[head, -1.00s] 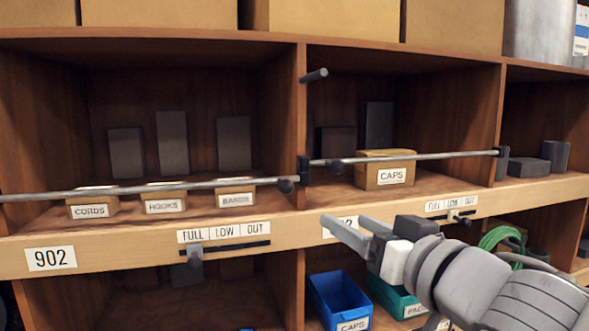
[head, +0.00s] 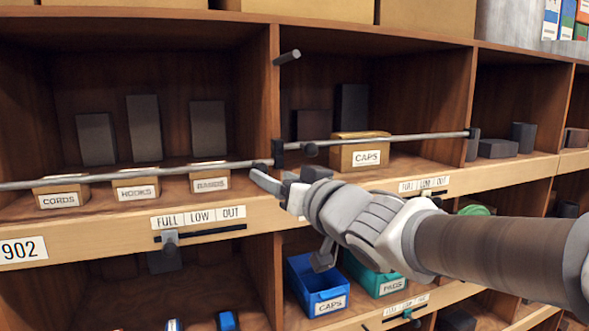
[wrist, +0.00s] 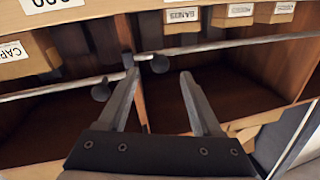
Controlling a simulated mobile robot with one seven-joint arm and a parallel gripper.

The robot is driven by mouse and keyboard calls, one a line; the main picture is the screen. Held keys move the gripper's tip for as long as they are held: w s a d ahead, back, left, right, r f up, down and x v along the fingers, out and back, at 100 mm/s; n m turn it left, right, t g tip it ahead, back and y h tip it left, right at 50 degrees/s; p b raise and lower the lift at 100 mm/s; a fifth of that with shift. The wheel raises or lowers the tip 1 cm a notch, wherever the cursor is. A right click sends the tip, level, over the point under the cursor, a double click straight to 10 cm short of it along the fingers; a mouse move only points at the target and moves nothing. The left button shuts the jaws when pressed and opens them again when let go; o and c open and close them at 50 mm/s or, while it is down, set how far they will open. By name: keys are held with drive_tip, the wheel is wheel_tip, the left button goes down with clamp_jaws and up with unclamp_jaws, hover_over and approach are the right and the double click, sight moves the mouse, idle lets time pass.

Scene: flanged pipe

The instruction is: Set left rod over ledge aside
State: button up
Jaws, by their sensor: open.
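The left rod (head: 120,177) is a thin grey bar lying across the front of the left bay, above its ledge. It has a dark knob (head: 263,163) near its right end, by the upright divider. In the wrist view the rod (wrist: 230,46) runs to the right, with its knob (wrist: 160,64) just beyond the fingertips, between them in the picture. My gripper (head: 272,182) is just below and in front of that rod end. It is open and empty, and its fingers also show in the wrist view (wrist: 158,78). Whether a finger touches the rod cannot be told.
A second rod (head: 400,137) crosses the right bay from a dark bracket (head: 278,153) on the divider (head: 270,100). Behind the left rod stand bins labelled CORDS (head: 60,194), HOOKS (head: 136,187) and BANDS (head: 210,179). A peg (head: 288,56) sticks out above. Blue (head: 318,285) and teal bins sit below.

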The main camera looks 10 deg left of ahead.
sight(264, 172)
drive_tip(key=shift+p+x, duration=0.4)
drive_tip(key=shift+x, duration=2.7)
clamp_jaws()
